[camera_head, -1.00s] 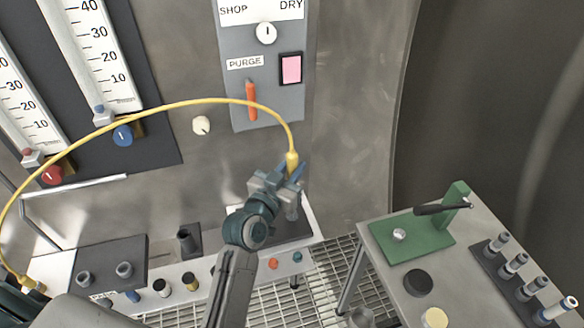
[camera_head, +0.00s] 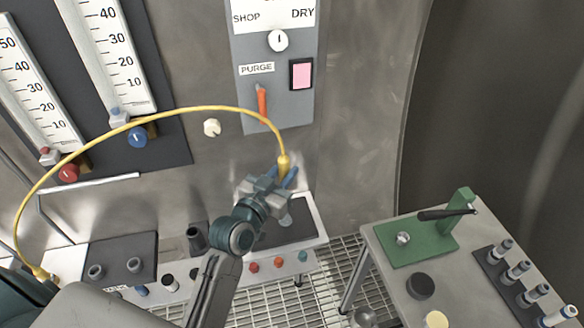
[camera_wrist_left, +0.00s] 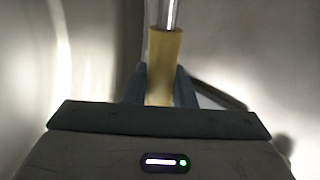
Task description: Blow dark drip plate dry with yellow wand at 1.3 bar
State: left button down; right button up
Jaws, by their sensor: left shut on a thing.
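My left gripper (camera_head: 283,179) is shut on the yellow wand (camera_head: 284,165), whose yellow hose (camera_head: 150,118) arcs from the lower left over to its top. In the left wrist view the wand's yellow body (camera_wrist_left: 163,70) stands between my fingers (camera_wrist_left: 158,86), with a bright metal tube beyond it. In the head view a dark plate (camera_head: 287,234) lies in a white-rimmed tray (camera_head: 312,214) just below and right of the gripper, partly hidden by it; I cannot tell whether it is the drip plate. My right gripper is not in view.
The wall holds two scaled gauges (camera_head: 118,60) with red (camera_head: 68,173) and blue (camera_head: 138,137) knobs, and a panel with an orange PURGE lever (camera_head: 262,103), a SHOP/DRY dial (camera_head: 278,40) and a pink window (camera_head: 302,74). A bench with a green press (camera_head: 420,245) stands right.

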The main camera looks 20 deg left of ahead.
pick_arm(q)
jog(key=s+a+r+p, duration=0.3)
jog(key=s+a+p, duration=0.2)
jog(key=s+p, duration=0.1)
jog(key=shift+a+r, duration=0.2)
jog(key=shift+a, duration=0.1)
dwell(0.3)
jog(key=shift+s, duration=0.1)
